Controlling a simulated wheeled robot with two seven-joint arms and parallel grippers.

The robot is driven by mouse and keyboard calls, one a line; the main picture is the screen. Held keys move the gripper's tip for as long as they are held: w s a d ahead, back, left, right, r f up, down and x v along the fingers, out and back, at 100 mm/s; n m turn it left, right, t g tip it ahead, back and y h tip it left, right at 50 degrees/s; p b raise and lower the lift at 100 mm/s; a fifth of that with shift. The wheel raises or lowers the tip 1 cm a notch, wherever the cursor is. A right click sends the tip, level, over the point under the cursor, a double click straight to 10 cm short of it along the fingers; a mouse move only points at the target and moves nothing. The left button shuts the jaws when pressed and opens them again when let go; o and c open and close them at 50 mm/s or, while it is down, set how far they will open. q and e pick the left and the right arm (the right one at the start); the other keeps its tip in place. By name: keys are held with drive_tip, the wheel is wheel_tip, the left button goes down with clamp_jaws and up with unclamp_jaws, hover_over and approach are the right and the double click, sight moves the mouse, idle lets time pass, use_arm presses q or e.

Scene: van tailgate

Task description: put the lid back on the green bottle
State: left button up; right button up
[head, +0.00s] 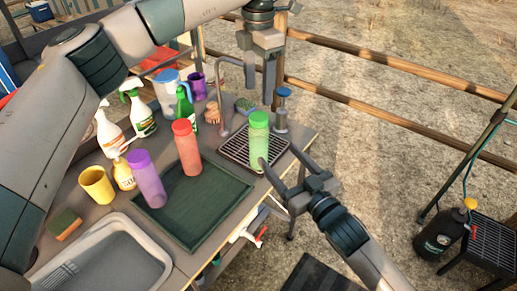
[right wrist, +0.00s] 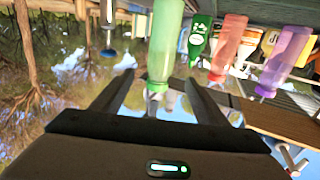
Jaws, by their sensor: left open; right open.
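The green bottle (head: 258,150) stands upright on the dark drain grid near the table's right edge. A brighter green top shows on it; I cannot tell whether this is a seated lid, and I see no separate loose lid. In the right wrist view the bottle (right wrist: 164,45) appears upside down, beyond and between the fingers. My left gripper (head: 259,94) is open, pointing down just above the bottle top. My right gripper (head: 282,156) is open, beside the bottle on the table's outer side, with its fingers towards it. It also shows in the right wrist view (right wrist: 159,77).
A tap (head: 221,95) and a blue-topped pump (head: 283,110) stand close to the bottle. Red (head: 187,150) and purple (head: 147,180) bottles stand left, by a dark green mat (head: 205,215). A sink basin (head: 115,260) is at front left. Open ground lies right of the table.

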sight(252, 125)
drive_tip(key=x, duration=1.6)
clamp_jaws()
use_arm(q)
drive_tip(key=n, duration=0.4)
drive_tip(key=shift+n, duration=0.4)
drive_tip(key=n, duration=0.4)
drive_tip(key=shift+n, duration=0.3)
drive_tip(key=n, duration=0.8)
drive_tip(key=shift+n, duration=0.3)
drive_tip(key=shift+f, duration=0.15)
